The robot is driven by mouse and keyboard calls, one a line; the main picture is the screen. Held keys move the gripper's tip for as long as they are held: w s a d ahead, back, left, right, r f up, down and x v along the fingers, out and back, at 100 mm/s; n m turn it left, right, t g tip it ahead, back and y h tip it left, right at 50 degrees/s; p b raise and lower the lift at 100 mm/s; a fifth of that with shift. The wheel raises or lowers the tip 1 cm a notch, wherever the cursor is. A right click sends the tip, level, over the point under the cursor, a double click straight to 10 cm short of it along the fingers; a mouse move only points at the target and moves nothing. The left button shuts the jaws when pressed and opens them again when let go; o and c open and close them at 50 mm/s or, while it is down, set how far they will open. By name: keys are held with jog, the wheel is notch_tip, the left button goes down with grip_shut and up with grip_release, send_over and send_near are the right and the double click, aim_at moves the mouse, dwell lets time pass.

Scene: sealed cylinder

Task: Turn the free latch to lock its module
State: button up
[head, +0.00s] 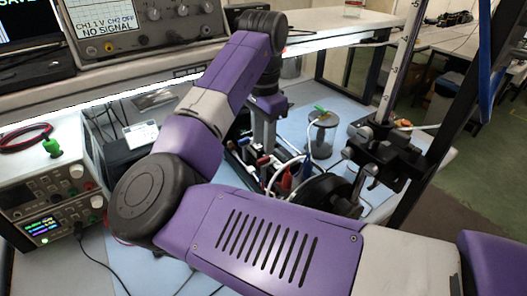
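My gripper (263,142) points down at the middle of the bench, below the purple wrist. Its fingertips are small and partly lost among the parts behind and below, so I cannot tell whether it is open or shut. Just below it is a dark module assembly (246,152) with blue, white and red parts and loose cables. I cannot make out a free latch or which module it belongs to. A black round body (326,192) lies to the right of the assembly, partly hidden by my forearm. My arm also hides the near part of the bench.
A grey spool-shaped stand (321,138) with a green piece on top stands behind right. A metal post with a black clamp (385,150) rises at right. An oscilloscope (150,25) sits on the shelf above; a power supply (55,200) stands at left. Blue mat (345,110) is partly bare.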

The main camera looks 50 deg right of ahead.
jog(key=shift+r, duration=1.35)
